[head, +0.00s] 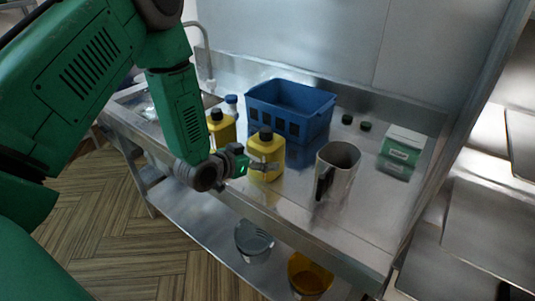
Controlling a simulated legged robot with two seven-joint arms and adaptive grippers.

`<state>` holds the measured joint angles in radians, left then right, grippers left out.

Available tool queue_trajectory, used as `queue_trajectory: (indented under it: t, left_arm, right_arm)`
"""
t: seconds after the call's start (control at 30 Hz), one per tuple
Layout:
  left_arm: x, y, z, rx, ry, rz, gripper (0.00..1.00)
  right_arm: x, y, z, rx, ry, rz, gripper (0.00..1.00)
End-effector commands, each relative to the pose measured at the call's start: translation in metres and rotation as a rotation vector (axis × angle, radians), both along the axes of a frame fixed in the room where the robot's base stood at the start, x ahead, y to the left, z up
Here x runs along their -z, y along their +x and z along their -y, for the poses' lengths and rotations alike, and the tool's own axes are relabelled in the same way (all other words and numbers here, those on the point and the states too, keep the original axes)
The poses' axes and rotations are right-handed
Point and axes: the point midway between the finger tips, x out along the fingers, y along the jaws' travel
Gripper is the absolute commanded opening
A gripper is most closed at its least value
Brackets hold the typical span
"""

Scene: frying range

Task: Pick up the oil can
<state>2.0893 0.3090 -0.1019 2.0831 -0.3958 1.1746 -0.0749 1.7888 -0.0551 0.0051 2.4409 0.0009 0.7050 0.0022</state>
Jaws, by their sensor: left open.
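A yellow can with a black cap (266,148) stands upright near the front edge of the metal counter; it looks like the oil can. A second yellow can with a black cap (221,128) stands behind it to the left, partly hidden by my arm. My left gripper (258,166) is open at the front can's left side, its fingers at the lower part of the can's body. I cannot tell whether the fingers touch it. My right gripper is not in view.
A metal jug (337,170) with a dark handle stands right of the front can. A blue basket (291,108) is behind. A green and white box (402,147) and two small dark caps (365,127) are at the right. A lower shelf holds a grey container (254,240) and an amber one (310,275).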

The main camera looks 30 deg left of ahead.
Motion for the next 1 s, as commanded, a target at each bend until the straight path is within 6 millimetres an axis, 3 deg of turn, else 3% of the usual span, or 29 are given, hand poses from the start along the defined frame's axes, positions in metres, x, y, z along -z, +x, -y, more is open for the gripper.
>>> queue_trajectory:
  t: [0.17,0.5,0.77,0.93,1.0]
  left_arm:
    - [0.005,0.01,-0.003,0.0,-0.003,0.0,1.0]
    - [0.026,0.05,-0.005,-0.001,-0.005,0.0,1.0]
    - [0.026,0.052,-0.001,-0.001,-0.002,0.0,1.0]
    - [0.026,0.052,-0.001,-0.001,-0.002,0.0,0.45]
    - [0.026,0.052,-0.002,-0.001,-0.003,0.001,0.43]
  right_arm:
    - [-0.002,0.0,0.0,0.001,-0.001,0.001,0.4]
    - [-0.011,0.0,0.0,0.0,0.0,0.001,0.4]
    - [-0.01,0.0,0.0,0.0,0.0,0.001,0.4]
    - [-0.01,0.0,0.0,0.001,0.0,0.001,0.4]
    - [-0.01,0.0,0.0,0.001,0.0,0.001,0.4]
